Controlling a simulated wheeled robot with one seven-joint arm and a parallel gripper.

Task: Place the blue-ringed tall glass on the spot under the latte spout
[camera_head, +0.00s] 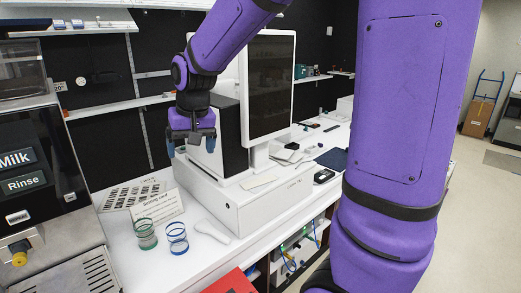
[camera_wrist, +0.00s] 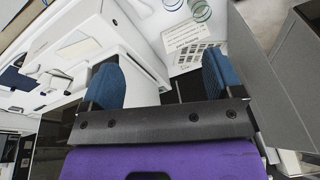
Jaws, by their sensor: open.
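The blue-ringed glass (camera_head: 177,238) stands upright on the white counter, just right of a green-ringed glass (camera_head: 146,234). In the wrist view the blue-ringed glass (camera_wrist: 171,4) is cut by the top edge, beside the green-ringed glass (camera_wrist: 201,9). My gripper (camera_head: 191,146) is open and empty, pointing down in front of the till, above and behind the glasses. It also shows in the wrist view (camera_wrist: 166,88). The coffee machine (camera_head: 30,170) is at the left with Milk and Rinse labels; the latte spout is not identifiable.
A settling card (camera_head: 157,206) leans behind the glasses. A white handheld object (camera_head: 212,231) lies right of the blue-ringed glass. The till base (camera_head: 262,205) and its screen (camera_head: 270,88) stand to the right. A red item (camera_head: 232,282) is at the front edge.

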